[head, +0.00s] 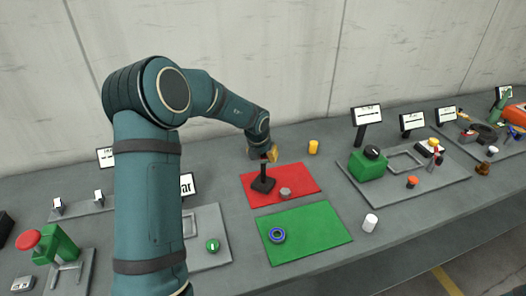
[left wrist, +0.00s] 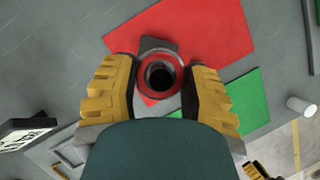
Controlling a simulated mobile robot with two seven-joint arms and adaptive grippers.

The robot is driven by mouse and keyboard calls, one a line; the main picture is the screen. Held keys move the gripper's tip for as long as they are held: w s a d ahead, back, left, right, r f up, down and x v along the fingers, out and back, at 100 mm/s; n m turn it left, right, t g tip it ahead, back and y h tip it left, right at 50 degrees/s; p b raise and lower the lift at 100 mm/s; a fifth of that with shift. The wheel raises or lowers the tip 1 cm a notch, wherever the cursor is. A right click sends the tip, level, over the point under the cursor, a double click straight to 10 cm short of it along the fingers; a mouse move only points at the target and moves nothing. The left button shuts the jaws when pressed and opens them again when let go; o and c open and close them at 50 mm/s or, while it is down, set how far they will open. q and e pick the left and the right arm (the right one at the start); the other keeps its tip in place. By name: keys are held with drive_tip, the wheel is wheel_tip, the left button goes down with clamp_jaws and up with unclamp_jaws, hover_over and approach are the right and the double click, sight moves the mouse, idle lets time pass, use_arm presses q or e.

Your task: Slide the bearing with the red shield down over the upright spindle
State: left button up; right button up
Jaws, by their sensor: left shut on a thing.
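My left gripper (head: 268,155) is shut on the bearing with the red shield, which shows in the left wrist view (left wrist: 141,76) as a ring between the yellow fingers. In the head view only a small bit of red shows at the fingertips. The upright spindle (head: 264,169) stands on a dark base (head: 262,185) on the red mat, just below the gripper. In the left wrist view the ring's hole is dark, and a corner of the base shows behind it. I cannot tell whether the spindle's tip is inside the ring. A yellow-and-black part at the lower right may be my right gripper (left wrist: 254,170).
A grey nut-like part (head: 285,192) lies on the red mat (head: 300,178), near the spindle base. A blue ring (head: 277,235) lies on the green mat (head: 315,232). A yellow cylinder (head: 313,147) and a white cylinder (head: 370,222) stand nearby. Grey trays flank the mats.

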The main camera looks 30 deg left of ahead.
sight(262, 158)
use_arm(q)
drive_tip(key=shift+f, duration=1.55)
drive_tip(key=o, duration=1.2)
drive_tip(key=v, duration=1.2)
